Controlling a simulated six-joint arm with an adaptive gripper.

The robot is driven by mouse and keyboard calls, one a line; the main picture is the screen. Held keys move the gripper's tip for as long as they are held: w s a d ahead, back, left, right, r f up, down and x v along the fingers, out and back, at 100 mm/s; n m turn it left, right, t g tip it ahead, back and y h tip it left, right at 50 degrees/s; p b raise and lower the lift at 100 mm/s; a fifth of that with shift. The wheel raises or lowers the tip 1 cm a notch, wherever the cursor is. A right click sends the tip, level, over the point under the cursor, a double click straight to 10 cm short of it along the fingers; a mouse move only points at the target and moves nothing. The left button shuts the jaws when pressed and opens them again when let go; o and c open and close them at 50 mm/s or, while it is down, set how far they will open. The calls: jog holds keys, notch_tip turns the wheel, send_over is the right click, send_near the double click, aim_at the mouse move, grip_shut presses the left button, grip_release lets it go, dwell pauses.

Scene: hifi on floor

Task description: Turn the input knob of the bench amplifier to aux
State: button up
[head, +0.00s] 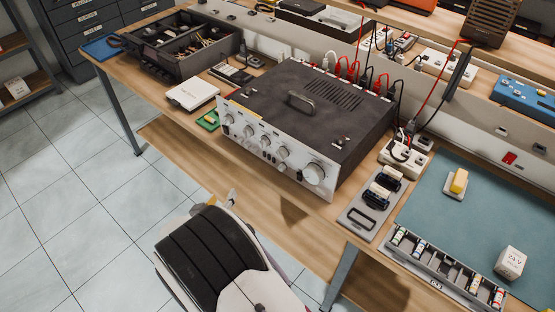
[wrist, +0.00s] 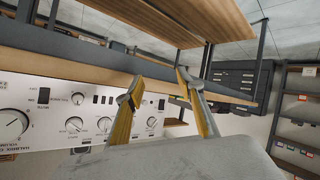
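The bench amplifier (head: 300,110) is a dark box with a silver front panel, standing on the wooden bench. Its panel carries a large knob (head: 314,174) at the right end and several smaller knobs in a row to the left. In the wrist view the large knob (wrist: 13,124) is at the far left and smaller knobs (wrist: 74,124) run to the right.
A white box (head: 192,94) and a green board (head: 209,120) lie left of the amplifier. A grey plate with dark parts (head: 370,204) lies to its right, by a teal mat (head: 450,220). Red and black cables run behind. The floor before the bench is clear.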

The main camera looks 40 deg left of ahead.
jog(key=w+d+r+m+t+h, duration=0.1)
jog(key=w+d+r+t+h, duration=0.2)
jog(key=w+d+r+t, duration=0.1)
jog(key=t+h, duration=0.3)
send_near(282, 154)
jog(key=f, duration=0.1)
jog(key=shift+w+a+f, duration=0.1)
jog(key=shift+w+f, duration=0.05)
jog(key=shift+w, duration=0.05)
jog(key=shift+w, duration=0.1)
jog(key=shift+w, duration=3.8)
grip_shut()
